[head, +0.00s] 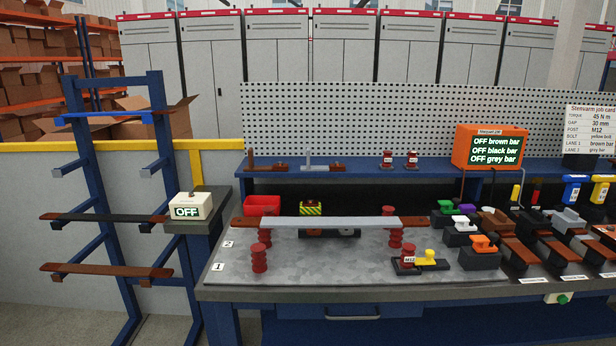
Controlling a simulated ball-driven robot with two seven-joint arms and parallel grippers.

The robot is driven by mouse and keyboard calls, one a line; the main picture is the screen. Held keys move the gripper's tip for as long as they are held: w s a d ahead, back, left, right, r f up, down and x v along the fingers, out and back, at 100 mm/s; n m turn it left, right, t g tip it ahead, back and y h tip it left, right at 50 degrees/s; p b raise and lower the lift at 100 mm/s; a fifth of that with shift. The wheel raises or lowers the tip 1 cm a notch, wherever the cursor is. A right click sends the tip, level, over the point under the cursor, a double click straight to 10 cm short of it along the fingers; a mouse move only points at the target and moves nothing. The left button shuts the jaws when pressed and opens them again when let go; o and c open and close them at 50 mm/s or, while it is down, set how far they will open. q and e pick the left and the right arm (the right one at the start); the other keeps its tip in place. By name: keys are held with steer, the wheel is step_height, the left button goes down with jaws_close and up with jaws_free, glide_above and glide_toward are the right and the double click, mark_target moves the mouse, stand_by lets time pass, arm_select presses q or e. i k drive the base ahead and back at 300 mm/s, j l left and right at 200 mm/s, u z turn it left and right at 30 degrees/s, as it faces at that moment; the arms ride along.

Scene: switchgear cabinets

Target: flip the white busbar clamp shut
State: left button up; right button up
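A white busbar clamp (460,224) sits on a dark base at the right part of the workbench, among other coloured clamps. It is small here, and I cannot tell whether its flap is open or shut. Neither of my grippers shows in the head view.
Green (444,206), purple (467,208) and orange (483,243) clamps stand close around it. A grey bar (345,223) rests across red insulators to the left. A red M12 post (407,258) with a yellow part beside it stands in front-left. An orange display box (488,146) stands behind.

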mark_target(463, 223)
steer(key=i+l+u, duration=0.15)
steer(key=l, duration=0.6)
steer(key=i+l+u, duration=0.15)
steer(key=l, duration=0.55)
steer(key=l+u, duration=0.15)
steer(key=l, duration=0.6)
